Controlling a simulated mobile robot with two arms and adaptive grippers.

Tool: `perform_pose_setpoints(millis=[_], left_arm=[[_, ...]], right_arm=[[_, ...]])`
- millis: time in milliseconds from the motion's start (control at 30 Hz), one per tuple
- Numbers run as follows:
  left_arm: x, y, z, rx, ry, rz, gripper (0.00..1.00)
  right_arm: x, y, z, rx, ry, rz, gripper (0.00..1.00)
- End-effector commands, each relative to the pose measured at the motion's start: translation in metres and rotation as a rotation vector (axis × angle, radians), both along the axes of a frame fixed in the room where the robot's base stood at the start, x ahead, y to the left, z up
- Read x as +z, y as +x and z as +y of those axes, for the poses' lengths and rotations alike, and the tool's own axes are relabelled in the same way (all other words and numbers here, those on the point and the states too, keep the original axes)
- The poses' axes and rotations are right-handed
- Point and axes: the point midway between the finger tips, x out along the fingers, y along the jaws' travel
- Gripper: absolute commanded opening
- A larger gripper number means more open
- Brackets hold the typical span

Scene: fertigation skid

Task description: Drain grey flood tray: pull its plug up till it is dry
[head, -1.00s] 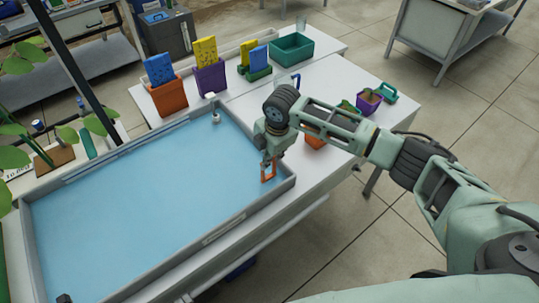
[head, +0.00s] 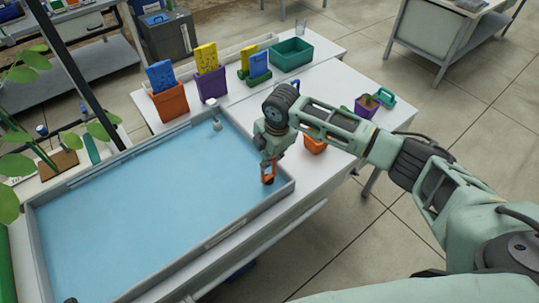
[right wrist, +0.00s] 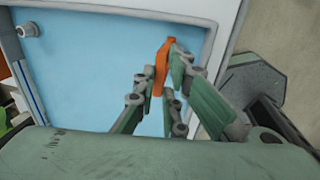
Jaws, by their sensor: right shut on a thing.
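The grey flood tray (head: 45,250) lies on a white bench in the head view, with blue water (head: 140,205) across its floor. My right gripper (head: 268,160) is over the tray's right corner, pointing down. It is shut on the plug's orange handle (head: 268,171); a dark part shows just below the handle. The handle also shows between the fingers (right wrist: 161,85) in the right wrist view, as an orange strip (right wrist: 161,64). The plug's lower end and the drain hole cannot be made out. My left gripper is out of view.
A white fitting with a round float (head: 216,126) sits at the tray's far corner. Orange (head: 171,104) and purple (head: 211,85) pots stand behind the tray. A teal bin (head: 291,53) is farther back. A small orange pot (head: 315,145) stands beside my right arm.

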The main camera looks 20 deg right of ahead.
Motion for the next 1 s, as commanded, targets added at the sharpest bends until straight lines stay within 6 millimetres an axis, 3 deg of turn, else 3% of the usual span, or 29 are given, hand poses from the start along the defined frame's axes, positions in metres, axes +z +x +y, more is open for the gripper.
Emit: perform_pose_setpoints(millis=[133, 167, 333, 733, 1000], left_arm=[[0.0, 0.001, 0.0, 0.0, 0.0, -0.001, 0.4], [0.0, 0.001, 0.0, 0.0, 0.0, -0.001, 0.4], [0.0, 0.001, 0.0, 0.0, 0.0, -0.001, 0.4], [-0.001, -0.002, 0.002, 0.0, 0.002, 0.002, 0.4], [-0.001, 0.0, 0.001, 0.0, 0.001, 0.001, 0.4]], right_arm=[[0.006, 0.007, 0.001, -0.001, 0.008, -0.021, 0.0], [0.007, 0.007, 0.001, -0.001, 0.008, -0.021, 0.13], [0.005, 0.006, 0.001, -0.001, 0.007, -0.018, 0.27], [0.01, 0.003, 0.0, -0.001, 0.005, -0.013, 0.27], [0.061, -0.005, -0.003, 0.001, 0.005, -0.018, 0.27]])
